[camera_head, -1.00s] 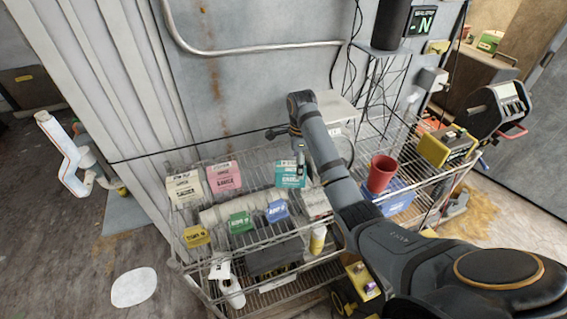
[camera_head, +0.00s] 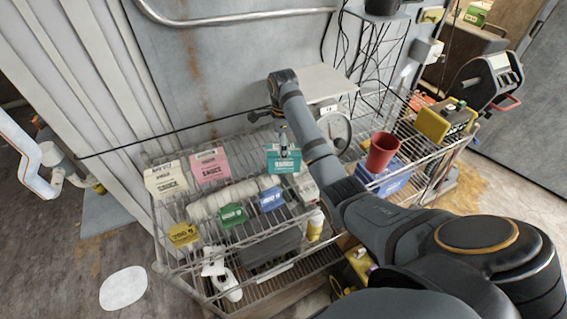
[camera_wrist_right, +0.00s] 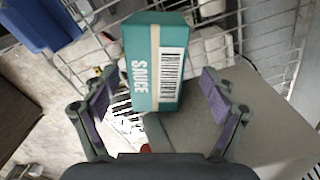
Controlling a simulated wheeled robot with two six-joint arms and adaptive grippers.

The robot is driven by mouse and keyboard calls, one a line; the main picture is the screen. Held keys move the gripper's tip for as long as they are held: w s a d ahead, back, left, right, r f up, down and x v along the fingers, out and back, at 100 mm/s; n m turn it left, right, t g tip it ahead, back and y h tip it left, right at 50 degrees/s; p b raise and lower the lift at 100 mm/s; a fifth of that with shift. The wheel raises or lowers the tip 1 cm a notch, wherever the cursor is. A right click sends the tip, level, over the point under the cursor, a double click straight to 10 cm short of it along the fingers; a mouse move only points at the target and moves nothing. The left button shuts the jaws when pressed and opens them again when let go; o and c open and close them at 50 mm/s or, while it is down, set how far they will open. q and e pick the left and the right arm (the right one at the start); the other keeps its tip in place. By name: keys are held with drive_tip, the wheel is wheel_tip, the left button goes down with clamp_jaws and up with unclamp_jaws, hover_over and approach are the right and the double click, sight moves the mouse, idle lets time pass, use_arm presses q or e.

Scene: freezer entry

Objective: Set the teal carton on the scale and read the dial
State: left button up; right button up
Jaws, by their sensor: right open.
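The teal carton (camera_head: 275,165), labelled sauce, stands at the back right of the cartons on the wire rack. My right gripper (camera_head: 284,150) is over it from above. In the right wrist view the open fingers (camera_wrist_right: 158,90) lie on either side of the carton (camera_wrist_right: 146,85), with a gap to each side. The scale has a pale flat plate (camera_head: 325,82) and a round white dial (camera_head: 334,128), right of the carton and partly behind my right arm. The dial's reading is too small to tell. The plate also shows in the wrist view (camera_wrist_right: 255,110). My left gripper is not in view.
Cream (camera_head: 166,180) and pink (camera_head: 210,165) cartons stand left of the teal one. Yellow (camera_head: 183,234), green (camera_head: 232,215) and blue (camera_head: 271,199) boxes stand in front. A red cup (camera_head: 382,152) and a blue bin (camera_head: 388,180) stand right of my arm.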

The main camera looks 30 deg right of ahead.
drive_tip(key=shift+s+f+b, duration=0.15)
drive_tip(key=shift+f+b, duration=0.2)
drive_tip(key=shift+b, duration=0.05)
drive_tip(key=f, duration=0.1)
drive_tip(key=f+b, duration=0.1)
drive_tip(key=shift+s+f, duration=0.25)
drive_tip(key=shift+f, duration=0.05)
drive_tip(key=shift+f+p, duration=0.35)
drive_tip(key=shift+f, duration=0.05)
drive_tip(key=shift+w+f, duration=0.15)
drive_tip(key=shift+f, duration=0.2)
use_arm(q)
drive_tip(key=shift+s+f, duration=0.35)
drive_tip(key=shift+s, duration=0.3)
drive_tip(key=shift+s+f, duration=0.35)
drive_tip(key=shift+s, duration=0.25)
use_arm(e)
drive_tip(key=c, duration=0.7)
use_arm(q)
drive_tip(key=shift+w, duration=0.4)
use_arm(e)
clamp_jaws()
